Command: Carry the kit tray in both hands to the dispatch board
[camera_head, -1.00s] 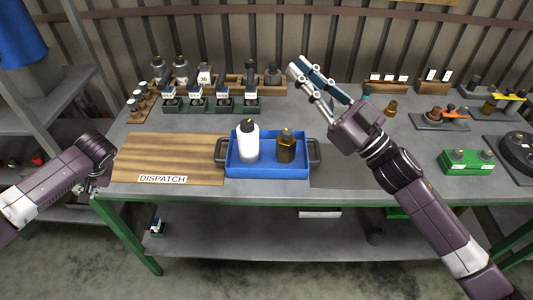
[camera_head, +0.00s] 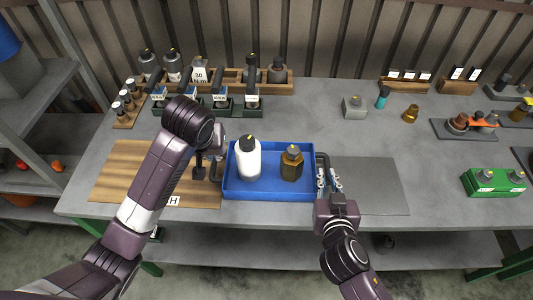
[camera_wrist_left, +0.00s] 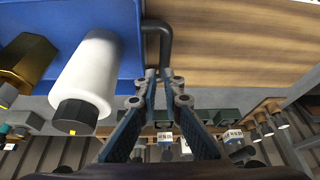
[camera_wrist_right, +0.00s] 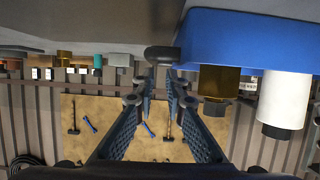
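The blue kit tray (camera_head: 268,192) stands on the bench, with a white bottle (camera_head: 247,160) and a brown bottle (camera_head: 291,165) upright inside. The wooden dispatch board (camera_head: 115,172) lies just left of it. My left gripper (camera_head: 203,165) is at the tray's left handle, partly hidden by my arm.
A grey mat (camera_head: 380,185) lies right of the tray. Racks with bottles and dark green stands (camera_head: 225,106) line the back left. My left forearm covers part of the board, whose visible surface is clear.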

